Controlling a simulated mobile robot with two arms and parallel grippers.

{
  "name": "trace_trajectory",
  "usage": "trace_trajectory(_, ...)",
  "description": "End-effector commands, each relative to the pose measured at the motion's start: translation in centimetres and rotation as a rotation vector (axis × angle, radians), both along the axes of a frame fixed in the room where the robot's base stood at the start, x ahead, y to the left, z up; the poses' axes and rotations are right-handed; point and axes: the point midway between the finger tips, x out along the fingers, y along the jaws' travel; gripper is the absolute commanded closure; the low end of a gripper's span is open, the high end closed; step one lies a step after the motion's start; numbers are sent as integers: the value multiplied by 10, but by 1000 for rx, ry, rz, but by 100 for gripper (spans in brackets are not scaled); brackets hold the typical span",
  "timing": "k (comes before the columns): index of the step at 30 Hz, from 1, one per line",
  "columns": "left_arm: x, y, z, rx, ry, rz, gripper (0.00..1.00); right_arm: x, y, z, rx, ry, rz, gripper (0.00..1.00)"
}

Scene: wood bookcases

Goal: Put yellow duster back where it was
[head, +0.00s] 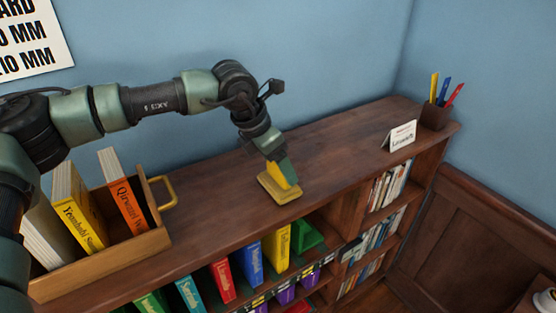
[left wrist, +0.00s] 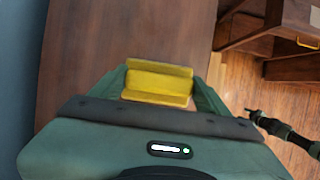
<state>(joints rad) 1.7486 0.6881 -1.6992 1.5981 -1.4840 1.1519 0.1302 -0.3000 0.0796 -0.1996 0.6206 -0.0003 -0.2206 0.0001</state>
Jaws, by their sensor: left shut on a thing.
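The yellow duster (head: 280,193) is on the top of the wood bookcase (head: 330,160), to the right of the book crate. It has a flat base and a raised grip. My left gripper (head: 283,171) comes down from above and is shut on that grip. In the left wrist view the duster (left wrist: 158,82) lies between the two green fingers, above the brown wood top. The base looks at or very near the surface; I cannot tell if it touches. Part of my right arm (left wrist: 285,132) shows small in the left wrist view; its finger state is unclear.
A wooden crate (head: 110,258) with a yellow handle holds several books at the left of the top. A white card (head: 400,136) and a pen cup (head: 434,116) stand at the right end. Coloured books fill the shelves below. The top between duster and card is clear.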

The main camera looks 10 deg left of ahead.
Motion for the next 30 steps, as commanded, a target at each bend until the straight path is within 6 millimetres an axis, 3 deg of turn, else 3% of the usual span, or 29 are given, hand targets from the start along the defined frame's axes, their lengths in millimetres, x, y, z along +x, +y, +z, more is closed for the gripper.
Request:
trace_trajectory(9, 0, 0, -4, 0, -1, 0, 62, 0, 0, -6, 0, 0, 0, 51)
trace_trajectory(10, 0, 0, -4, 0, -1, 0, 21, 0, 0, -6, 0, 0, 0, 51)
trace_trajectory(12, 0, 0, -3, 1, -1, 0, 2, 0, 0, -4, 0, 0, 0, 51)
trace_trajectory(25, 0, 1, 4, 0, -3, 1, 2, 0, 0, -1, 0, 0, 0, 51)
trace_trajectory(30, -8, 9, 28, -1, -6, 0, 2, -1, 0, -16, 1, 0, 0, 51)
